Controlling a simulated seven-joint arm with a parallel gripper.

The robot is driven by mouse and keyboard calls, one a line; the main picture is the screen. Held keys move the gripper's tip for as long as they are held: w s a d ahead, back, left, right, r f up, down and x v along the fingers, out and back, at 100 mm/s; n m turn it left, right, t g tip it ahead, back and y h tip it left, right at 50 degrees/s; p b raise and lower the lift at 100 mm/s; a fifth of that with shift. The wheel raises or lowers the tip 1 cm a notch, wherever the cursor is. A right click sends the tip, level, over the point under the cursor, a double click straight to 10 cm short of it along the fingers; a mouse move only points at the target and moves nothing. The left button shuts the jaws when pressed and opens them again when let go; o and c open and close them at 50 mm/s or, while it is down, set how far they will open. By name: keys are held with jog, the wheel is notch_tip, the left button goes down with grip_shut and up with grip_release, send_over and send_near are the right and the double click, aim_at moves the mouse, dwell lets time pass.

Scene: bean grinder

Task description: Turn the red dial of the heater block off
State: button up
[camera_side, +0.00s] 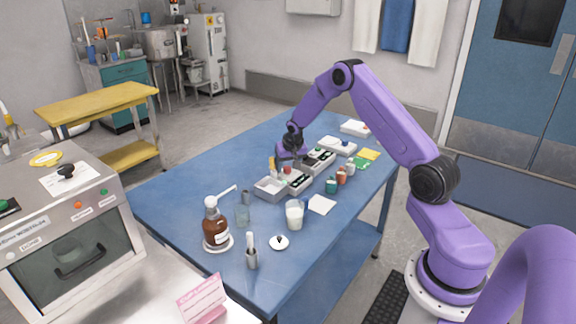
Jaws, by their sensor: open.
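A row of small grey-white devices stands along the middle of the blue table. A small red spot on one device, which looks like the red dial (287,170), lies just below my gripper. The device under it, seemingly the heater block (298,180), has a dark marking on its front. My gripper (289,161) is open, points down and is close above the red spot. I cannot tell whether the fingers touch it. The dial's pointer is too small to read.
A grey tray (270,189) stands just left of the row. Another device with a green knob (318,150) stands behind. Small red and green jars (341,178), a white-filled glass (294,214) and a brown bottle (215,228) stand nearer the front. The table's right front is clear.

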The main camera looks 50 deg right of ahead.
jog(key=c, duration=1.1)
jog(key=shift+o, duration=0.2)
jog(key=shift+n, duration=0.4)
jog(key=shift+d+n+t+y, duration=0.15)
jog(key=shift+n+y, duration=0.3)
jog(key=shift+n, duration=0.5)
jog(key=shift+n+t+y, duration=0.25)
jog(key=shift+n+y, duration=0.2)
jog(key=shift+n, duration=0.5)
jog(key=shift+d+n+y, duration=0.1)
jog(key=shift+n+y, duration=0.6)
jog(key=shift+n, duration=1.3)
jog(key=shift+s+n, duration=0.1)
jog(key=shift+n, duration=0.2)
jog(key=o, duration=1.1)
jog(key=shift+c, duration=0.2)
